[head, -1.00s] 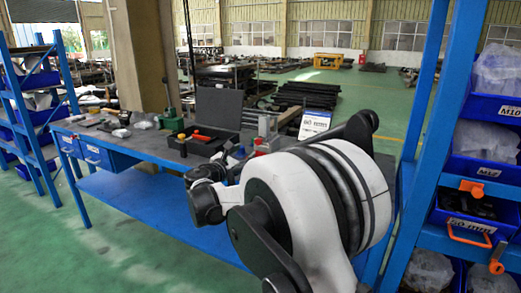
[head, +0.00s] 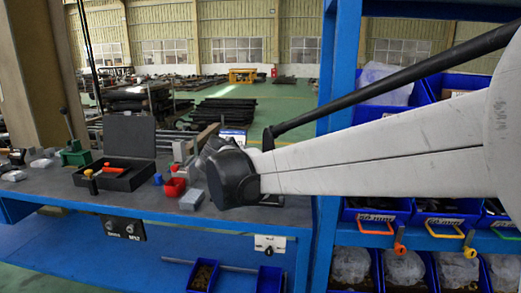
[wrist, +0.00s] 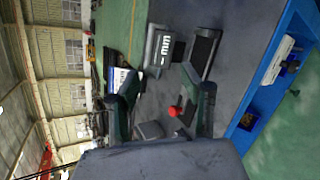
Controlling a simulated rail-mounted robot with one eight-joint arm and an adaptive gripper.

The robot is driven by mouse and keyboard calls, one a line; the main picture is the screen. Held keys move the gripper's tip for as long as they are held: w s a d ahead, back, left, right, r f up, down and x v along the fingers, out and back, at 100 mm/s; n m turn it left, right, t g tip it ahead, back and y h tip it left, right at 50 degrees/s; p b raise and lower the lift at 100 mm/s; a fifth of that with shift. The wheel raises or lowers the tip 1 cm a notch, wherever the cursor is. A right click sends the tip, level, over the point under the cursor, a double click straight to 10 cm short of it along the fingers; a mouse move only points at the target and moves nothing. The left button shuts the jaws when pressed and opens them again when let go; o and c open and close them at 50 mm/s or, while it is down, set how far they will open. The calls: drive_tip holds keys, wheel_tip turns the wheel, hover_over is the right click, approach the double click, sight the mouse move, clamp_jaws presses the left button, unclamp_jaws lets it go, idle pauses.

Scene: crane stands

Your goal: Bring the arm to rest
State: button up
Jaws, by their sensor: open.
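My arm reaches in from the right in the head view, and its dark joint hangs over the blue-framed workbench (head: 150,205). My gripper's fingers are hidden behind that joint in the head view. In the wrist view my gripper (wrist: 165,105) shows its two dark fingers apart with nothing held between them. A red knob (wrist: 174,112) appears between the fingers, and a grey box with a lettered face (wrist: 160,50) appears beyond them. I cannot tell how far they are from the fingertips.
A blue rack (head: 338,120) with several blue bins stands at the right, behind my arm. Small bins (head: 203,275) sit below the benchtop.

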drive_tip(key=s+d+m+g+y+p, duration=0.15)
drive_tip(key=s+d+m+g, duration=0.25)
drive_tip(key=s+d+m, duration=0.95)
drive_tip(key=s+d+f+m+y, duration=0.1)
drive_tip(key=s+d+f+m, duration=0.1)
drive_tip(key=s, duration=0.9)
drive_tip(key=s+d+f+m+y+p, duration=0.1)
drive_tip(key=s+d+f, duration=0.4)
drive_tip(key=s, duration=0.6)
drive_tip(key=shift+s+d+f+m+g+y, duration=0.3)
drive_tip(key=shift+s+f+m+y, duration=0.2)
drive_tip(key=shift+m, duration=0.75)
